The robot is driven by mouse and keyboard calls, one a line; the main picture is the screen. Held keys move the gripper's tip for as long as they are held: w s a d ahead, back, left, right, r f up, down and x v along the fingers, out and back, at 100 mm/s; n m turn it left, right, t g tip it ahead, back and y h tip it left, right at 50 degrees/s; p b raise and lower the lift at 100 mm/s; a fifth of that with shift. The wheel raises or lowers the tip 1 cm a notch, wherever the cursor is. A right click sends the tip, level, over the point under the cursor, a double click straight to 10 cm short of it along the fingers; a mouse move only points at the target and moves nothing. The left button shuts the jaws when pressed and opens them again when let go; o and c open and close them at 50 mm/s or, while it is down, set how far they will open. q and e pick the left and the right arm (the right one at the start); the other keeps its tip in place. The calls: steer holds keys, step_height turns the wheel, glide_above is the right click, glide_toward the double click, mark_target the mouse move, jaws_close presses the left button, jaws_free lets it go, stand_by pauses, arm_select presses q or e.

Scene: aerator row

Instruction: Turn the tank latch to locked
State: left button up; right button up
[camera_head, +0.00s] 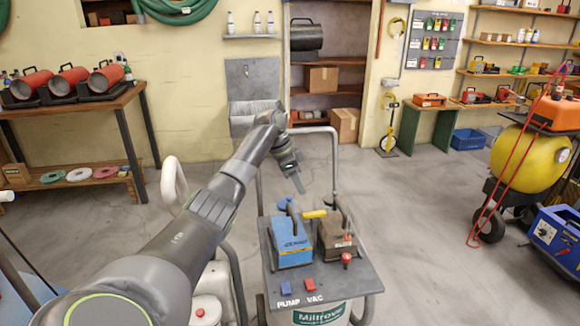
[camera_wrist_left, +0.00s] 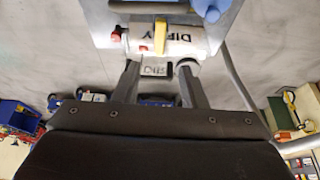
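In the left wrist view a yellow lever (camera_wrist_left: 160,36), which looks like the tank latch, stands upright across a white part marked DIRTY (camera_wrist_left: 185,41). My left gripper (camera_wrist_left: 158,70) is open, with its two fingers apart just below the white part; nothing shows held between them. Whether the fingers touch the white part, I cannot tell. In the head view my left gripper (camera_head: 298,182) hangs at the far side of the machine cart (camera_head: 330,274). My right gripper is in neither view.
A blue box (camera_head: 291,243) and a brown box (camera_head: 337,237) stand on the cart, with a yellow handle (camera_head: 315,214) near them. A grey bent rail (camera_head: 333,150) rises behind the cart. A yellow tank (camera_head: 533,165) stands at the right. Floor between is clear.

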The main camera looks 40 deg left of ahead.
arm_select(q)
steer(key=v, duration=0.6)
stand_by(0.5)
